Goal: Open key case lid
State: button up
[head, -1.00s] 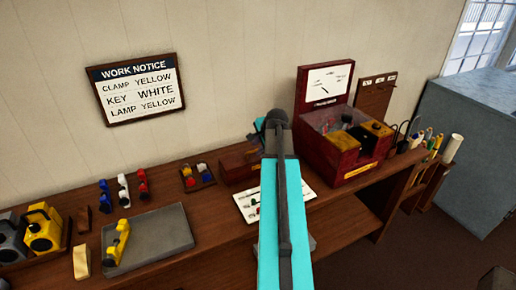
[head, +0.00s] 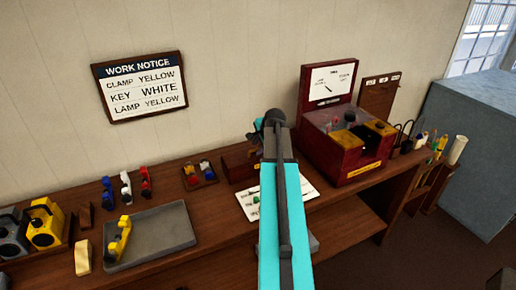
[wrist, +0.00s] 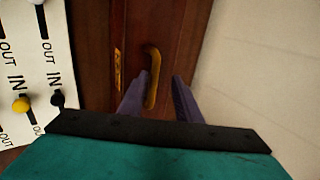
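The key case is a dark reddish-brown wooden box (head: 238,166) on the bench, partly hidden behind my arm in the head view. Its lid looks shut. In the wrist view the wooden surface (wrist: 128,20) carries a curved brass handle (wrist: 153,62) and a small yellow label. My gripper (wrist: 160,78) is open, with its two dark purple fingers apart. The handle shows between the fingers, close beside the left one. I cannot tell whether they touch.
A white card with IN and OUT marks (wrist: 22,75) lies beside the case. A red box with a raised lid (head: 340,150) stands to the right. A small tray of coloured pieces (head: 199,174) and a grey tray (head: 165,238) are to the left. A work notice (head: 140,87) hangs above.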

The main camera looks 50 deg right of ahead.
jog(key=shift+w+d, duration=0.2)
jog(key=shift+w, duration=0.45)
jog(key=shift+w+r+p, duration=0.1)
jog(key=shift+w+p, duration=0.05)
jog(key=shift+p, duration=0.15)
jog(key=shift+w+d+r+g+p, duration=0.15)
jog(key=shift+w+d+r+p, duration=0.1)
jog(key=shift+w, duration=0.2)
jog(key=shift+w+d+r+g+p, duration=0.15)
jog(key=shift+w+p, duration=0.1)
jog(key=shift+w, duration=0.2)
jog(key=w+d+f+g+y+p, duration=0.1)
jog(key=w+d+g+p, duration=0.1)
jog(key=w, duration=0.6)
jog(key=shift+w+d+f+p, duration=0.35)
jog(key=shift+d+p, duration=0.1)
jog(key=shift+d, duration=0.4)
